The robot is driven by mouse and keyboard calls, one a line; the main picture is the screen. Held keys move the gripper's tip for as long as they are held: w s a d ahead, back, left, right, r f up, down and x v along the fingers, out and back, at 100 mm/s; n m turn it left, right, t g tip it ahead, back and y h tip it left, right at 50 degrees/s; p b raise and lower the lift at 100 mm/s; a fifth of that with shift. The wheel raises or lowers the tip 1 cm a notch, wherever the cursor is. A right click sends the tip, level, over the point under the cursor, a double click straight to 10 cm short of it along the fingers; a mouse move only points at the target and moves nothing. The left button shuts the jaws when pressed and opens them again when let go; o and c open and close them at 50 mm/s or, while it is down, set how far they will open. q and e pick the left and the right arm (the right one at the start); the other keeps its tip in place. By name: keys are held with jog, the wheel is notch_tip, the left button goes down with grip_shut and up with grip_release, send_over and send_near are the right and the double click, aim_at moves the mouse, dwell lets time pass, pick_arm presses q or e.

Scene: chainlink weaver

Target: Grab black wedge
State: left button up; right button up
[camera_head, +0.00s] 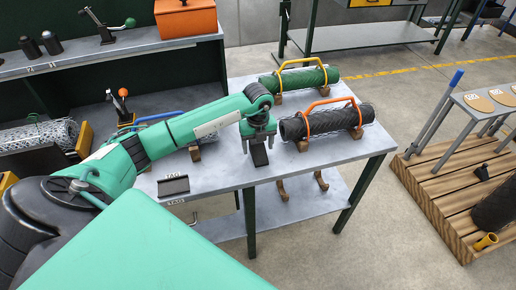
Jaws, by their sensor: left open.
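My left gripper (258,141) hangs over the grey table (217,180), pointing down, with its fingers apart. A small dark block (259,156), which looks like the black wedge, is directly below and between the fingers. The gripper partly hides it, and I cannot tell whether the fingers touch it. My right gripper is not in view.
A black mesh roll (345,119) with an orange handle lies on wooden cradles right of the gripper. A green roll (300,78) lies behind it. A black tag holder (173,186) stands at the table's front left. The table's front middle is clear.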

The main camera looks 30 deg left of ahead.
pick_arm(q)
jog(key=shift+f, duration=0.8)
jog(key=c, duration=1.2)
jog(key=shift+o, duration=0.2)
